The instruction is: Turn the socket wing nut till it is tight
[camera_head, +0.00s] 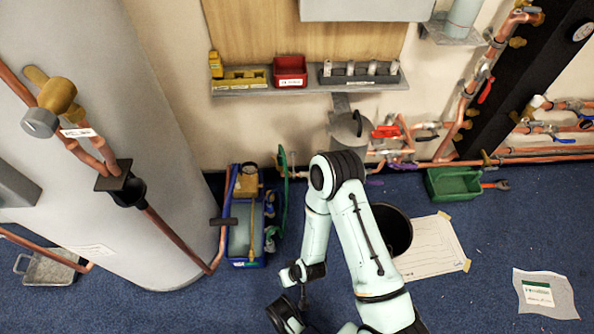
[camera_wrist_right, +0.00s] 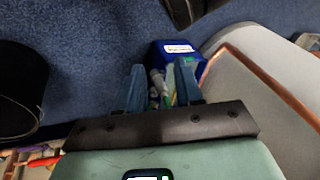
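I cannot pick out the socket wing nut for sure in either view; the fittings on the copper pipes (camera_head: 455,125) along the wall are small. My right arm reaches up from the bottom of the head view and bends down at the elbow. Its fingertips are not clear there. In the right wrist view my right gripper (camera_wrist_right: 161,85) has its two blue fingers apart, with nothing held between them. A blue bin (camera_wrist_right: 195,60) with tools shows beyond the fingers, on the floor. My left gripper is not in view.
The blue bin (camera_head: 247,263) stands beside the large grey tank (camera_head: 150,190). A black bucket (camera_head: 400,235) and a taped paper sheet (camera_head: 435,250) are right of my arm. A green tray (camera_head: 455,183) lies by the wall. A shelf (camera_head: 300,88) holds a red bin (camera_head: 290,71). Blue floor at right is mostly clear.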

